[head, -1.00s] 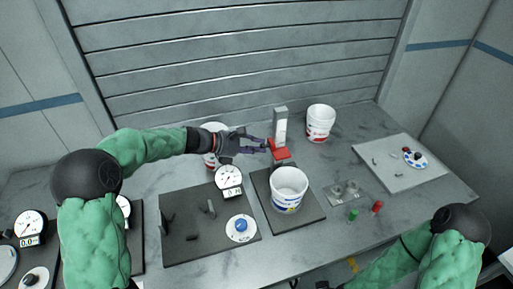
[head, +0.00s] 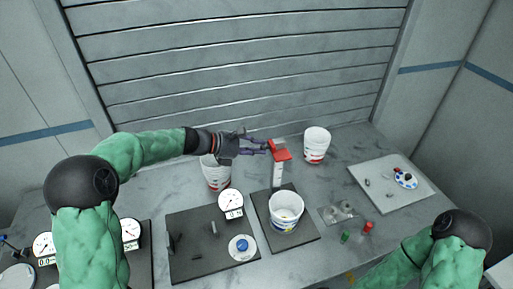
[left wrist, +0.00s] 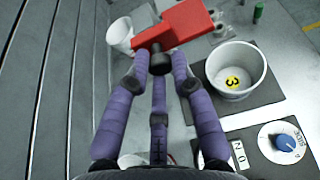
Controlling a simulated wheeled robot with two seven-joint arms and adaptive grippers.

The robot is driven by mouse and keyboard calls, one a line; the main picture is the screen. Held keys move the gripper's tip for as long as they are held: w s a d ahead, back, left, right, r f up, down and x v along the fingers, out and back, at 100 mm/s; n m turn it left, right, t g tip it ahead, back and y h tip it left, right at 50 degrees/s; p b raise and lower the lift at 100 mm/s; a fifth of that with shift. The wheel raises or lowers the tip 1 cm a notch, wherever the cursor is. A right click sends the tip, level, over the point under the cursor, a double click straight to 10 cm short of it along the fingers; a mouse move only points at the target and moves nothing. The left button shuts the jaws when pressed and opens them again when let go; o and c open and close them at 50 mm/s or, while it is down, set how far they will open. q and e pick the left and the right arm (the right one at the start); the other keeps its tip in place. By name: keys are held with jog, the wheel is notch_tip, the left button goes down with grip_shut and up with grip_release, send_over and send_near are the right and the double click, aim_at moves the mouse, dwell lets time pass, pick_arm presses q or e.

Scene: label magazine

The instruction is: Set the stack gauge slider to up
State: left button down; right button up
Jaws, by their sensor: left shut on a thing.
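The stack gauge is an upright grey-white post (head: 277,175) with a red slider (head: 281,151) around its top end. In the left wrist view the red slider (left wrist: 188,25) has a dark round knob (left wrist: 160,62) on its near side. My left gripper (head: 266,147) comes in from the left and is shut on that knob. In the left wrist view its purple fingers (left wrist: 160,72) close around the knob and hide part of it. My right arm shows at the lower right, but its gripper is not in view.
A white bucket (head: 286,207) stands on a dark mat before the gauge. Another bucket (head: 316,143) stands behind right, and one (head: 214,174) stands below my left wrist. A dial gauge (head: 231,203) and blue knob (head: 243,246) are at front left.

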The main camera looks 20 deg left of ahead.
pick_arm(q)
jog(key=shift+r, duration=0.25)
jog(key=c, duration=1.1)
grip_release()
jog(key=shift+o, duration=0.2)
jog(key=shift+f, duration=0.1)
jog(key=shift+a, duration=0.1)
jog(key=v, duration=1.2)
